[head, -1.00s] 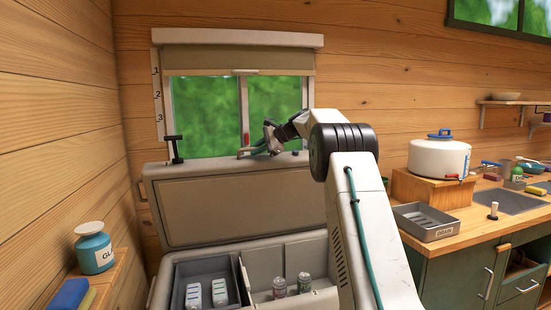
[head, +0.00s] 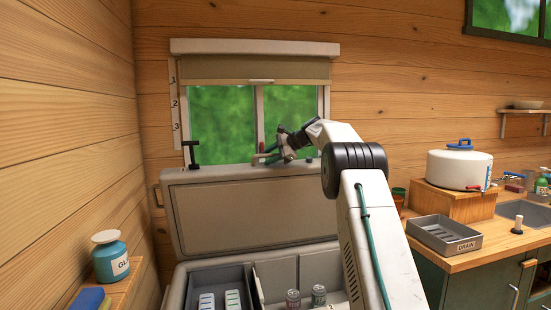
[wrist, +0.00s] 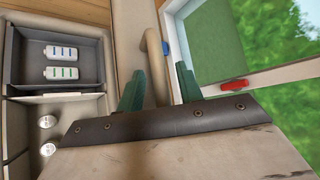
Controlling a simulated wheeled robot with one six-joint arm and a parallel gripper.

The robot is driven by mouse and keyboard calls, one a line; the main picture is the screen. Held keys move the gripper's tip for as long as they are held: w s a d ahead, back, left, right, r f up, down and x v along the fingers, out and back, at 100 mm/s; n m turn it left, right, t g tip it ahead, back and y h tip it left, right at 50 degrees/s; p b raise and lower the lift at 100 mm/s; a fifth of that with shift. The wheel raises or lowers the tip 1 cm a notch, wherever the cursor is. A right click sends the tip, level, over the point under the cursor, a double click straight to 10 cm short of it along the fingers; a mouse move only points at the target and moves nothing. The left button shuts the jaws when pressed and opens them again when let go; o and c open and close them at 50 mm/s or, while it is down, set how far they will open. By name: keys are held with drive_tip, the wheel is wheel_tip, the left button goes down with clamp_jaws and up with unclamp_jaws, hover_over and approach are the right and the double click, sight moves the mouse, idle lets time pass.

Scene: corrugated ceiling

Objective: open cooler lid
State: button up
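The cooler (head: 215,262) stands below the window with its grey lid (head: 245,210) raised upright at the back. My gripper (head: 264,158) is at the lid's top edge, right of its middle, in front of the window. In the wrist view, the green fingers of my gripper (wrist: 158,90) are apart. A tan curved handle (wrist: 155,60) shows between and beyond them. I cannot tell whether a finger touches the lid. The cooler's inside shows at left in the wrist view, with a dark tray (wrist: 85,82) holding two white packs and two cans (wrist: 47,121) beside it.
A black T-shaped piece (head: 192,152) stands at the lid's top left. A red window latch (wrist: 233,85) is close to my fingers. A shelf with a teal jar (head: 110,260) is at left. The counter at right holds a drain tray (head: 444,236) and a white pot (head: 459,168).

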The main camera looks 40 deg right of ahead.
drive_tip(key=shift+d, duration=0.15)
drive_tip(key=v, duration=0.8)
drive_tip(key=s+a+r+n+g, duration=0.15)
drive_tip(key=s+a, duration=0.25)
drive_tip(key=a, duration=0.5)
drive_tip(key=s+a+n+g+h, duration=0.1)
drive_tip(key=s+a+n+g, duration=0.15)
drive_tip(key=s+a, duration=0.45)
drive_tip(key=s+a+r+n+g, duration=0.1)
drive_tip(key=s+a+n, duration=0.15)
drive_tip(key=a, duration=0.85)
drive_tip(key=s+a+f+n+g+h, duration=0.1)
drive_tip(key=s+a+f+n, duration=0.2)
drive_tip(key=s+a, duration=0.35)
drive_tip(key=s+a+f+n+g+h, duration=0.1)
drive_tip(key=s+a+f+n, duration=0.2)
drive_tip(key=s, duration=0.7)
drive_tip(key=s+a+f+n+g+h, duration=0.15)
drive_tip(key=s+a+f, duration=0.25)
drive_tip(key=s, duration=0.4)
drive_tip(key=s+f+n+h, duration=0.1)
drive_tip(key=s+f+n, duration=0.3)
drive_tip(key=s+f, duration=0.7)
drive_tip(key=s, duration=0.3)
drive_tip(key=shift+s+a+f+n+h, duration=0.2)
drive_tip(key=shift+n+h, duration=0.15)
drive_tip(key=shift+n, duration=0.05)
